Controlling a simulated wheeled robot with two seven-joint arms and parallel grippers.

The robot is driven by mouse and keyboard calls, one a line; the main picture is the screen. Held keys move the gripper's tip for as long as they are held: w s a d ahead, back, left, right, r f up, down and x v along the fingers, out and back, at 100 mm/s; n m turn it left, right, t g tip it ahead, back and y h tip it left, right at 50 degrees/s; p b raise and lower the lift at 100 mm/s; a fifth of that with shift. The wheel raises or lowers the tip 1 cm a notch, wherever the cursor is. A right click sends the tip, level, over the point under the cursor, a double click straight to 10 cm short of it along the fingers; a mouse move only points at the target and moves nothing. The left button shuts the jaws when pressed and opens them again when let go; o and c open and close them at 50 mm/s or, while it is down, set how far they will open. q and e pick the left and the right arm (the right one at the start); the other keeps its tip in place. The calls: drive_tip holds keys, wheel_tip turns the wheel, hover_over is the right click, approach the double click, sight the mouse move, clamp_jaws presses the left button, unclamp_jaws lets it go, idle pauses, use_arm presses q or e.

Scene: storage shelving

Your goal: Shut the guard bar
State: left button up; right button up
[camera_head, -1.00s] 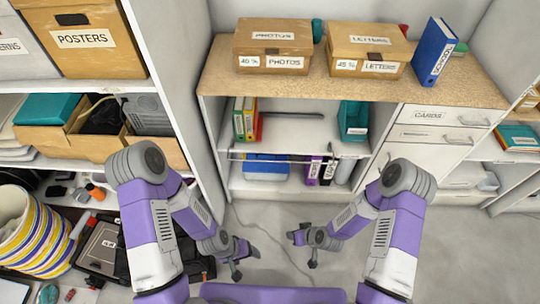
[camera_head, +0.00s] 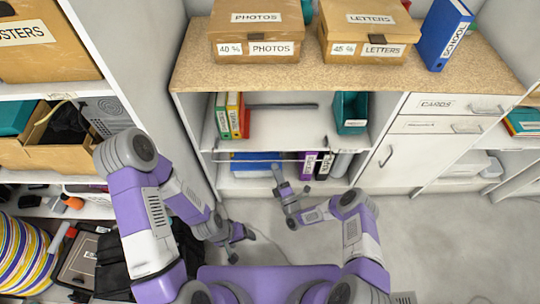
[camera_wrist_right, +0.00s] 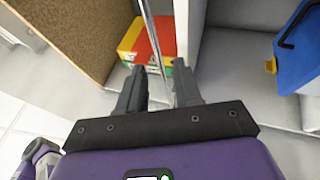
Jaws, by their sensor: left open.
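The guard bar (camera_head: 235,160) is a thin metal rod across the front of the open shelf unit, below its middle shelf. In the right wrist view the bar (camera_wrist_right: 156,40) runs down the picture towards the gap between my fingertips. My right gripper (camera_head: 279,176) is raised at the shelf front, close to the bar. In the wrist view its two fingers (camera_wrist_right: 160,88) are apart, with the bar between or just beyond them; contact cannot be told. My left gripper (camera_head: 238,244) is open and empty, low over the floor in front of the unit.
Binders (camera_head: 232,115) and a teal holder (camera_head: 350,112) stand on the middle shelf. A blue box (camera_head: 255,163) and dark binders (camera_head: 315,166) are on the lower shelf. Cardboard boxes (camera_head: 255,32) sit on top. A white side panel (camera_head: 130,60) stands left.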

drive_tip(key=b+x, duration=0.1)
drive_tip(key=x, duration=0.5)
drive_tip(key=shift+b, duration=0.3)
drive_tip(key=shift+w+r, duration=0.1)
drive_tip(key=shift+c, duration=0.2)
clamp_jaws()
